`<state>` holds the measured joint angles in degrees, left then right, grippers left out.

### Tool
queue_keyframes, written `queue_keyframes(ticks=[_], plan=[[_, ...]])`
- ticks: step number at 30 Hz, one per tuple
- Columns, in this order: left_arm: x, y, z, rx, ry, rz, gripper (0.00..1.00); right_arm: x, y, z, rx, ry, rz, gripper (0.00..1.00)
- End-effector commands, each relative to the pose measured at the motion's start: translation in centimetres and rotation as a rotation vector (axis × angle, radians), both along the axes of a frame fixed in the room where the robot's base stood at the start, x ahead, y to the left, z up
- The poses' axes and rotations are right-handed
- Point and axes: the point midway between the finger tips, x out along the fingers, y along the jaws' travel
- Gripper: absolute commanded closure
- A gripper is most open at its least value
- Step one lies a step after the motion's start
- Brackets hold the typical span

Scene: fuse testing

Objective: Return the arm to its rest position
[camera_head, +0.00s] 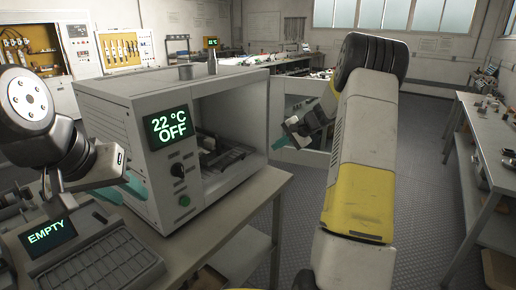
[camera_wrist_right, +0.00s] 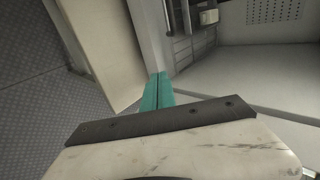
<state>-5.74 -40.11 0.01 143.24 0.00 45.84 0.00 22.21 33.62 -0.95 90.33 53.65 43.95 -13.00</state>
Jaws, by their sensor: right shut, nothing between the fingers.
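My right arm (camera_head: 360,150), white and yellow, rises at the right of the head view and bends down behind itself to the wrist. My right gripper (camera_head: 279,143) is in front of the open side of the grey test oven (camera_head: 118,120). In the right wrist view its teal fingers (camera_wrist_right: 157,90) are together with nothing between them. My left gripper (camera_head: 130,190) is at the left, low beside the oven's front; its teal fingers are partly hidden, so its opening is unclear. The oven's display (camera_head: 168,127) reads 22 °C OFF.
The oven door (camera_head: 303,120) stands open behind my right arm, close to its wrist. A grey slotted tray (camera_head: 95,262) with an EMPTY display (camera_head: 47,235) is on the bench at the front left. A side table (camera_head: 490,165) is at the right. The floor between is clear.

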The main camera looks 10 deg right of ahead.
Motion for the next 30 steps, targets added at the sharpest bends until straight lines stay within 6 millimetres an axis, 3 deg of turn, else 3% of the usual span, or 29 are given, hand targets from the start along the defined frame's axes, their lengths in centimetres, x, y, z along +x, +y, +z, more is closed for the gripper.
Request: queue_keyframes(ticks=[5,8,12,18,24,30], plan=[[0.0,0.0,0.0,0.000,0.000,0.000,0.64,-2.2,2.0,3.2,-0.044,-0.011,0.055,1.00],[0.0,0.0,0.0,0.000,0.000,0.000,0.64,-5.3,4.6,6.6,-0.109,-0.024,0.129,1.00],[0.0,0.0,0.0,0.000,0.000,0.000,0.64,-11.6,8.5,11.0,-0.224,-0.045,0.250,1.00],[0.0,0.0,0.0,0.000,0.000,0.000,0.64,-21.3,12.2,14.8,-0.399,-0.090,0.403,1.00],[0.0,0.0,0.0,0.000,0.000,0.000,0.64,-31.0,13.8,15.7,-0.580,-0.148,0.528,1.00],[0.0,0.0,0.0,0.000,0.000,0.000,0.64,-37.7,13.7,14.6,-0.729,-0.205,0.607,1.00]])
